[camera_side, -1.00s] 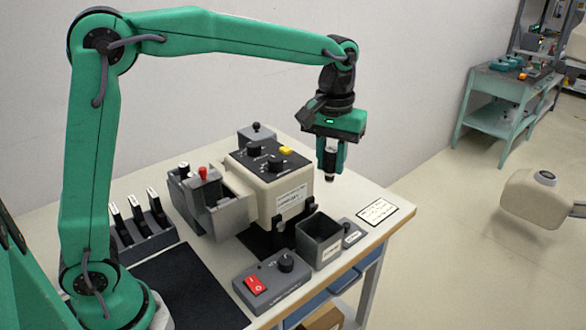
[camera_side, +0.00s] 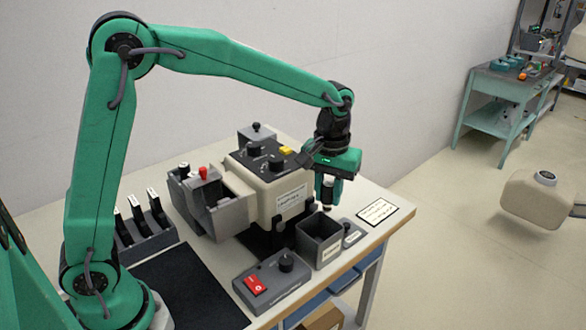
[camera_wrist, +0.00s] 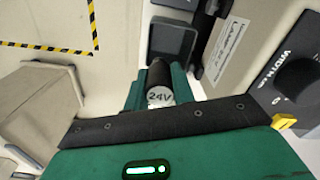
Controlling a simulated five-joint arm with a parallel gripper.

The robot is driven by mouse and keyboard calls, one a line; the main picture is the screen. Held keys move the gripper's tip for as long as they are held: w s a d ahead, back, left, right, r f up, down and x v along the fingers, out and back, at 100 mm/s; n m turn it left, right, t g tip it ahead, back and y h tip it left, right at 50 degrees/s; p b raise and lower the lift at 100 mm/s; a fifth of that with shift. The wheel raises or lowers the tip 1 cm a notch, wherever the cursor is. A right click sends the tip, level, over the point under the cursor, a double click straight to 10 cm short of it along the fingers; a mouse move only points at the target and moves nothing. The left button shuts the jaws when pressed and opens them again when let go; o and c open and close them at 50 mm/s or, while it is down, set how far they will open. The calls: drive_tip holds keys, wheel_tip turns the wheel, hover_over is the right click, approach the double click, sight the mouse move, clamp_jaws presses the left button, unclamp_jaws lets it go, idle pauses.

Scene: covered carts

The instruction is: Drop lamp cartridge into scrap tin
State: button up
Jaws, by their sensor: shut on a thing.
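My gripper (camera_side: 327,190) is shut on the lamp cartridge and points down beside the right side of the beige machine. The lamp cartridge (camera_wrist: 159,85) is dark with a pale end marked "24V" and sits between the green fingers in the wrist view. Its lower part shows between the fingers in the side view. The scrap tin (camera_side: 321,255), an open dark grey square box with a white label, stands at the table's front edge, just below the gripper in the side picture. It also shows in the wrist view (camera_wrist: 172,40), ahead of the cartridge and apart from it.
The beige machine (camera_side: 281,197) with knobs and a yellow button stands left of my gripper. A grey control box (camera_side: 272,283) with a red switch is left of the tin. A small knob unit (camera_side: 352,233) and a label card (camera_side: 378,211) are to the right.

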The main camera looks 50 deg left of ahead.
sight(329, 183)
drive_tip(key=shift+f, duration=2)
drive_tip(key=o, duration=1.1)
drive_tip(key=shift+c, duration=0.2)
wheel_tip(329, 183, up, 7)
drive_tip(key=shift+r, duration=0.4)
